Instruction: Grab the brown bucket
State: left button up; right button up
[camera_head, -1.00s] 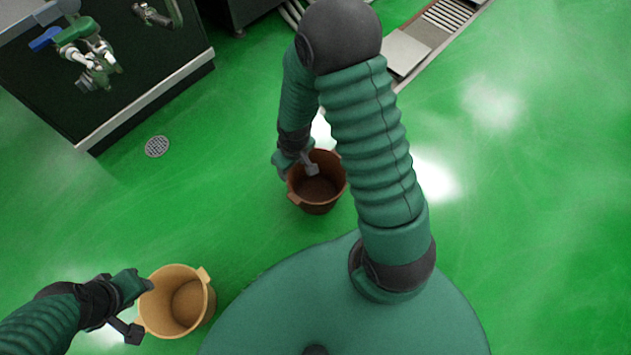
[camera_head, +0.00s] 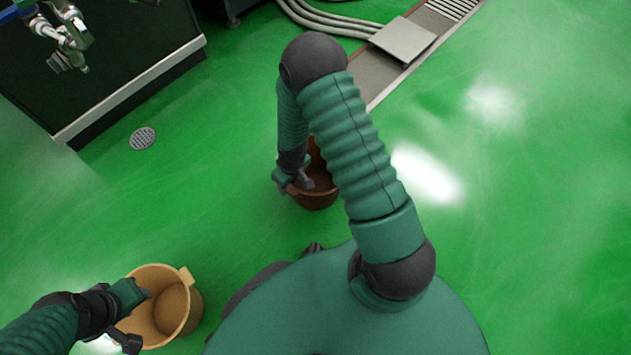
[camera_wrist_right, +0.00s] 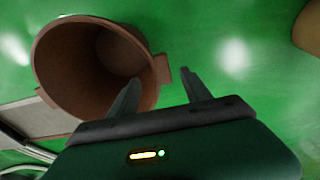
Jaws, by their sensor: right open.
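The brown bucket (camera_head: 318,198) stands upright on the green floor, partly hidden behind my right arm. My right gripper (camera_head: 298,184) is at its left rim. In the right wrist view the bucket (camera_wrist_right: 80,70) opens toward the camera. My right gripper (camera_wrist_right: 160,78) is open there, with one finger over the bucket's mouth and the other outside. A rim tab (camera_wrist_right: 162,70) shows between the fingertips, with no grip on it. My left gripper (camera_head: 138,318) is at the left rim of a tan bucket (camera_head: 172,305); its hold is unclear.
A dark cabinet (camera_head: 110,60) with metal valves (camera_head: 62,35) stands at the upper left. A round floor drain (camera_head: 143,138) lies beside it. Hoses (camera_head: 320,20) and a channel with a plate (camera_head: 403,40) are at the top. The floor at right is clear.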

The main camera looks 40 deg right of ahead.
jog(key=f+b, duration=0.1)
jog(key=f, duration=0.2)
jog(key=f+b, duration=0.1)
jog(key=shift+w+a+f+b, duration=0.1)
jog(key=shift+w+f+b, duration=0.1)
jog(key=shift+w+b, duration=0.15)
jog(key=shift+r, duration=0.2)
pick_arm(q)
jog(key=x, duration=0.3)
jog(key=shift+s+f, duration=0.35)
pick_arm(e)
grip_shut()
